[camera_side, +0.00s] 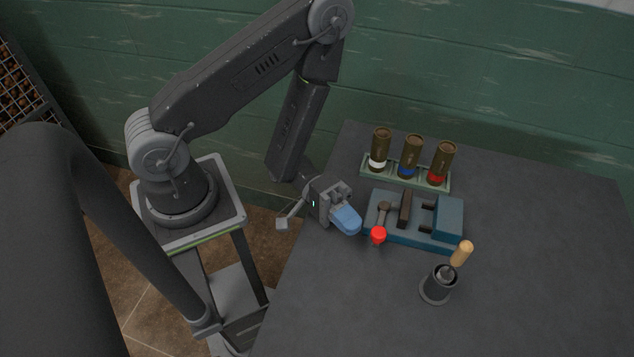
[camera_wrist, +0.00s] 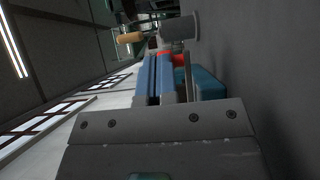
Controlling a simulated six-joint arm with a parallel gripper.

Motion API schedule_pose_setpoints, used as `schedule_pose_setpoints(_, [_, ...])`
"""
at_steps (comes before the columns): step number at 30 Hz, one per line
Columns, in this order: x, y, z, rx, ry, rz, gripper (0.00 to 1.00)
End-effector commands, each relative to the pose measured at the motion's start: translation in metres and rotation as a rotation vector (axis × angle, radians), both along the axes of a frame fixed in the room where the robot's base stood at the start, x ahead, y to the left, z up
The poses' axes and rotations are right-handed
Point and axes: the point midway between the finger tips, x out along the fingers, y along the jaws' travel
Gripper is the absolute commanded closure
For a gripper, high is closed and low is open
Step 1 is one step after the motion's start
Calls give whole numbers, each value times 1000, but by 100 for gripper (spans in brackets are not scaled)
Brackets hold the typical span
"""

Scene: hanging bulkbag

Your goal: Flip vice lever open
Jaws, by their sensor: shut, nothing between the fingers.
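The blue vice (camera_side: 450,218) sits on the dark table, with dark jaws and a lever (camera_side: 383,214) at its left end. The lever carries a red knob (camera_side: 378,235) at the vice's front left corner. My gripper (camera_side: 352,225) has blue fingers, shut and empty, just left of the knob. A small gap shows between them in the side view. In the wrist view my gripper (camera_wrist: 155,60) points toward the red knob (camera_wrist: 178,53), which is partly hidden behind the fingers. Part of the vice (camera_wrist: 208,83) shows to the right of the fingers.
A pale green rack (camera_side: 397,174) with several brown cartridges banded white, blue and red stands behind the vice. A grey cup (camera_side: 437,288) holding a wooden-handled tool (camera_side: 462,252) stands in front. The table (camera_side: 540,270) is clear at the right and front.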

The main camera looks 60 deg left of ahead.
Motion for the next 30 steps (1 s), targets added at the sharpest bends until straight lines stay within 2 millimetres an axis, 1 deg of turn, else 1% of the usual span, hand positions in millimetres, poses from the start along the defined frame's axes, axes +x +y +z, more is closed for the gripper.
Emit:
schedule_pose_setpoints(1, [-1, 9, 0, 1, 2, 8, 100])
schedule_pose_setpoints(3, [-3, 19, -1, 1, 5, 9, 100])
schedule_pose_setpoints(18, [-19, 88, -1, 3, 13, 6, 100])
schedule_pose_setpoints(24, [-23, 106, -1, 1, 14, 2, 100])
schedule_pose_setpoints(30, [-25, 113, -1, 2, 16, 0, 100])
